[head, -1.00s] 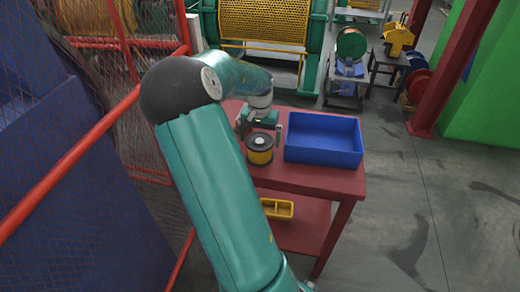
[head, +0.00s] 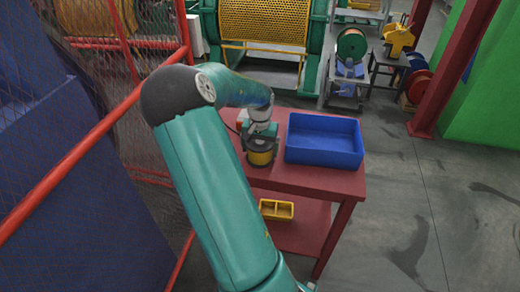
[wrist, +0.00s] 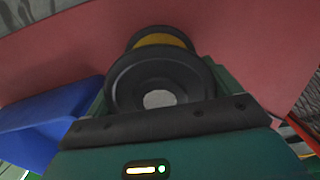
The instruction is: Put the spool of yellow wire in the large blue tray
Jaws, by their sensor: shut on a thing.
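The spool of yellow wire (head: 261,157) has dark flanges and stands upright on the red table, left of the large blue tray (head: 325,157). My gripper (head: 260,143) is over the spool and shut on it. In the wrist view the spool (wrist: 158,80) sits between the fingers, its dark top flange facing the camera and yellow wire showing beyond. The blue tray (wrist: 45,125) shows at the left of the wrist view. The tray's visible inside looks empty. The fingertips are mostly hidden by the spool and the gripper body.
The red table (head: 310,183) has a lower shelf with a small yellow divided bin (head: 277,209). A red rail and mesh fence (head: 75,150) stand on the left. Machinery is behind the table. Grey floor (head: 430,200) on the right is open.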

